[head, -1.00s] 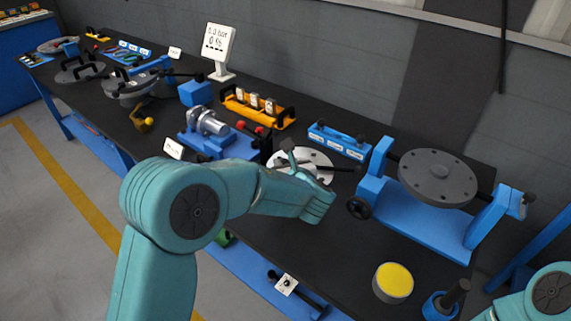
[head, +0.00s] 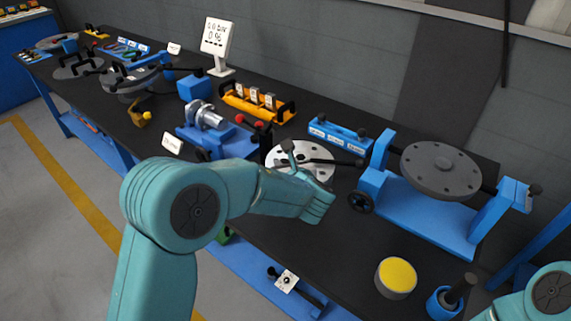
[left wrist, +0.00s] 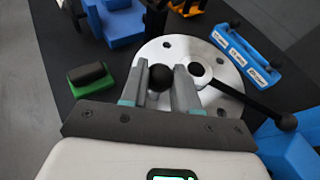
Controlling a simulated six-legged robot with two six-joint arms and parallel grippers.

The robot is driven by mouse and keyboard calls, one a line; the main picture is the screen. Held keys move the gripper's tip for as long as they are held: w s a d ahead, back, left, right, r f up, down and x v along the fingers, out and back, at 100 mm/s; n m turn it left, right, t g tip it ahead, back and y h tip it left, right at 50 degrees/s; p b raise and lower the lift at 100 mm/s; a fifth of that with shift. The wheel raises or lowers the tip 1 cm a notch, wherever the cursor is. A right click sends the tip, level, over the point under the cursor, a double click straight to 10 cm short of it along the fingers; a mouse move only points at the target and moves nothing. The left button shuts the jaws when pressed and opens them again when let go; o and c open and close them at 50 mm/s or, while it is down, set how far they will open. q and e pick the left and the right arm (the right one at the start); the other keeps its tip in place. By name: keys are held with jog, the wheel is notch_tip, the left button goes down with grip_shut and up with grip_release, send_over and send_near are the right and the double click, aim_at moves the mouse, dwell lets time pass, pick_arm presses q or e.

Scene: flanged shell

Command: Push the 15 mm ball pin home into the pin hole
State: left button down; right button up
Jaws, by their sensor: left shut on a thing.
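A black ball (left wrist: 159,77), which looks like the head of the ball pin, sits between the fingers of my left gripper (left wrist: 160,70) in the left wrist view. The gripper is shut on it. The pin's shank and the pin hole are hidden below the ball and fingers. A pale round flange (left wrist: 222,92) with several holes lies beneath; it also shows in the head view (head: 320,170), partly behind my left arm. A raised ring (left wrist: 198,71) stands right of the ball, with a black lever reaching right to a black knob (left wrist: 287,122). My right gripper is out of view.
A blue labelled rack (head: 338,136) stands behind the flange. A blue stand with a grey disc (head: 441,171) is at right. A yellow-topped cylinder (head: 396,276) is near the front edge. A green block (left wrist: 92,78) lies left of the flange.

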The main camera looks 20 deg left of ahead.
pick_arm(q)
jog(key=shift+f+b, duration=1.05)
jog(key=shift+f, duration=0.15)
jog(key=c, duration=0.8)
grip_release()
jog(key=shift+o, duration=0.2)
jog(key=b+v, duration=0.1)
jog(key=v, duration=1.5)
jog(key=shift+s+r, duration=0.1)
jog(key=shift+s, duration=0.1)
